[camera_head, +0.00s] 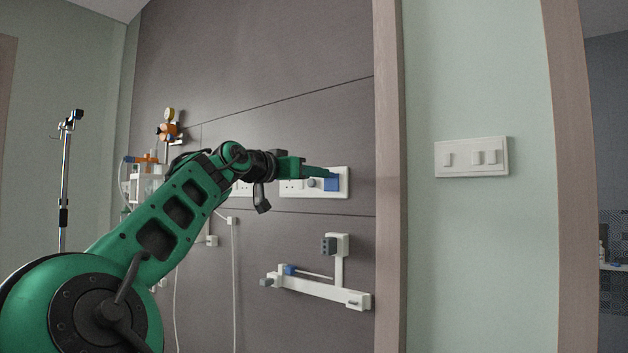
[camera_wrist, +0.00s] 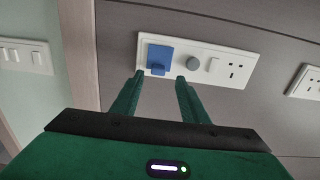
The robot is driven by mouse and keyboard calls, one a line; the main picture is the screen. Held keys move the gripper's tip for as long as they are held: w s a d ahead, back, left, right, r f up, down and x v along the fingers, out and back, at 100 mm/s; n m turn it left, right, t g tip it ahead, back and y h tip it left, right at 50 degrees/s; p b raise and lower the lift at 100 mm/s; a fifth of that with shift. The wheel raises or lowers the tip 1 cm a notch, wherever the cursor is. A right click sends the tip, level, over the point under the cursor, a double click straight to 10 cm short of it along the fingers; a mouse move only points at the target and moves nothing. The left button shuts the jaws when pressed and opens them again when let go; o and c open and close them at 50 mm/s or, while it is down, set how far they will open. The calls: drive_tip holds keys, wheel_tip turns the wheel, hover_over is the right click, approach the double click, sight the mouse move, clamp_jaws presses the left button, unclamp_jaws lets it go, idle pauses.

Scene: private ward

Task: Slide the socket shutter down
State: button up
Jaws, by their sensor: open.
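The blue socket shutter (camera_wrist: 159,56) is a square plate with a small protruding tab near its lower edge. It sits at one end of a white wall socket panel (camera_wrist: 222,76), beside a round grey knob (camera_wrist: 192,65). In the head view the shutter (camera_head: 331,184) is at the right end of the panel (camera_head: 300,191), partly behind my fingers. My gripper (camera_wrist: 159,82) is open and empty, its two green fingers pointing at the panel, one on each side of the tab's line. In the head view my gripper (camera_head: 330,173) is close to the shutter; contact cannot be told.
A white bracket rail (camera_head: 318,290) with a grey block is mounted below the panel. A second socket panel (camera_wrist: 306,82) lies farther along the wall. A switch plate (camera_head: 471,157) is on the green wall to the right. Cables and a metal pole (camera_head: 65,180) are at left.

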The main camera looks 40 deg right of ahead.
drive_tip(key=a, duration=0.6)
drive_tip(key=shift+s, duration=0.45)
drive_tip(key=shift+f, duration=0.1)
